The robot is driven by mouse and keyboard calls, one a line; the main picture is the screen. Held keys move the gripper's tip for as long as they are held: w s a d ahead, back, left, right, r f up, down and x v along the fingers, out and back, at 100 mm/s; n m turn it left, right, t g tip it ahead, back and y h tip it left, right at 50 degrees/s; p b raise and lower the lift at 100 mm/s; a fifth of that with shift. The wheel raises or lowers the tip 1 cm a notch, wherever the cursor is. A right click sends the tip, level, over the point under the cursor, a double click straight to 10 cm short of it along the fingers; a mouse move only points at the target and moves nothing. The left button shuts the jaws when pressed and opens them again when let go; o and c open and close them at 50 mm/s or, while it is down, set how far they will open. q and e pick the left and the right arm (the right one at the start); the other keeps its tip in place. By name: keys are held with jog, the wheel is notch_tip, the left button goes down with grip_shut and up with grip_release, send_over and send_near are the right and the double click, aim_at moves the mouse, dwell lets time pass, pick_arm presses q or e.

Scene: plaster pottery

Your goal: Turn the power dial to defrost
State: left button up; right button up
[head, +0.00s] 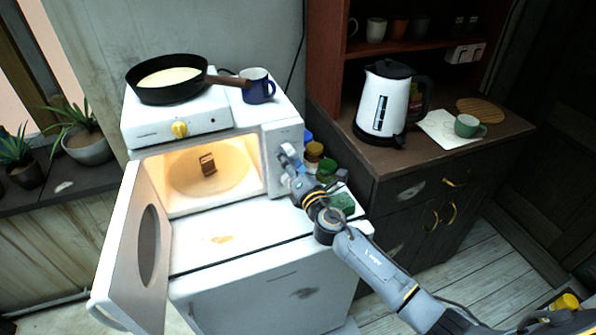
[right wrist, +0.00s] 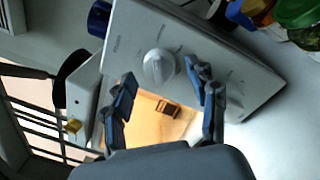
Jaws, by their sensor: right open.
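The power dial (right wrist: 158,67) is a pale round knob on the microwave's grey control panel (right wrist: 250,88); its label is too small to read. My right gripper (right wrist: 160,73) is open, with one dark finger on each side of the dial in the right wrist view. I cannot tell whether the fingers touch it. In the head view the right gripper (head: 287,165) is in front of the panel (head: 284,133) and hides the dial. The microwave door (head: 137,255) is swung open to the left. The lit cavity holds a small brown item (head: 208,164). My left gripper is not in view.
A white hotplate (head: 150,128) with a yellow knob and a pan (head: 170,92) sits on the microwave, beside a blue mug (head: 257,90). A kettle (head: 383,105) stands on the brown cabinet.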

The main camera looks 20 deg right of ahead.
jog(key=s, duration=1.1)
jog(key=shift+s+d+f, duration=0.25)
jog(key=shift+d+f, duration=0.05)
jog(key=shift+d, duration=0.1)
